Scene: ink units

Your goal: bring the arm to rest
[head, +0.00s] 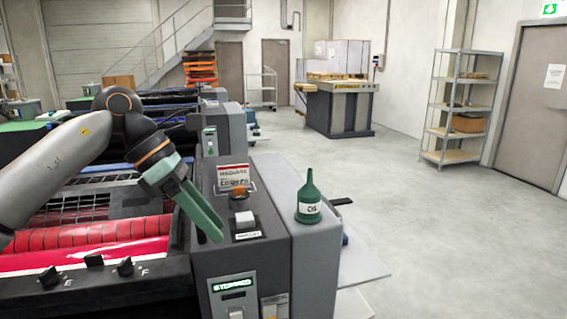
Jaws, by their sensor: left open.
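My left arm comes in from the left over the press, and my left gripper (209,226) points down and to the right. Its green fingers are open and show nothing between them. The fingertips are over the grey control housing (262,264), close to a white push button; I cannot tell whether they touch the housing. My right gripper is not in view.
A green oil bottle (308,199) stands upright on the housing, right of the gripper. An orange knob (239,193) and a white button (245,220) stick up nearby. Red rollers (90,235) lie below my arm. The floor at right is clear before a shelf rack (457,108).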

